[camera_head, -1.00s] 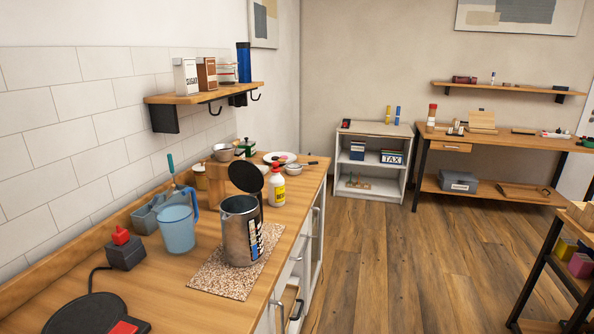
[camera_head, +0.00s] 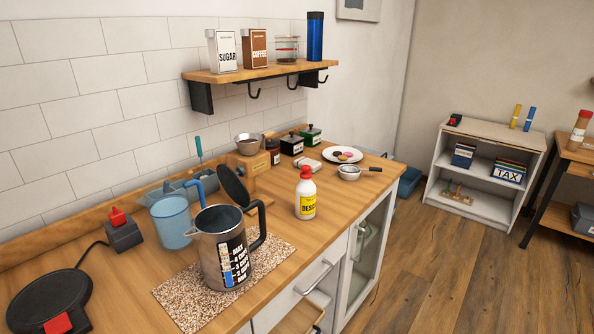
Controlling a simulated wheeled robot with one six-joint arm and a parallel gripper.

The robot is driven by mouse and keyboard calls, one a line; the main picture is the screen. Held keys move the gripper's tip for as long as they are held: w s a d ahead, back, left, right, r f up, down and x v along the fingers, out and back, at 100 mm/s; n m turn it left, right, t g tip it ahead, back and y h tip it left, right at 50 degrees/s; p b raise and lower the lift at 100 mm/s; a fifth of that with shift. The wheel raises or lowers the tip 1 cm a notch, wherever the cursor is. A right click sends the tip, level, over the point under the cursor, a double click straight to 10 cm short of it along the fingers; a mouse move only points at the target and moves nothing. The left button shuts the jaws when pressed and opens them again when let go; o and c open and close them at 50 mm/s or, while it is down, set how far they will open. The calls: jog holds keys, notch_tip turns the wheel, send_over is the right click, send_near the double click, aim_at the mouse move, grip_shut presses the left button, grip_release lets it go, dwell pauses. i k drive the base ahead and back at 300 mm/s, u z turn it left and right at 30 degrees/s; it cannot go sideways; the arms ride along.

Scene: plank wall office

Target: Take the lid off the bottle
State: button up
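A small white bottle (camera_head: 306,199) with a yellow label stands upright on the wooden counter. Its red lid (camera_head: 306,172) sits on top of it. The bottle is right of and behind a metal kettle (camera_head: 222,248), whose dark lid (camera_head: 234,185) stands open. The label's lettering is partly readable. My gripper and arm are not in view.
The kettle stands on a speckled mat (camera_head: 182,299) near the front edge of the counter (camera_head: 335,228). A blue jug (camera_head: 172,222) is left of it. A white plate (camera_head: 342,155) and a small strainer (camera_head: 349,172) lie behind the bottle. Wooden floor (camera_head: 455,260) is clear at right.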

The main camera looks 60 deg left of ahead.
aim_at(306, 174)
jog(key=u, duration=0.05)
jog(key=i, duration=0.6)
jog(key=u, duration=2.85)
jog(key=k, duration=0.45)
jog(key=z, duration=0.8)
jog(key=i, duration=0.75)
jog(key=z, duration=0.15)
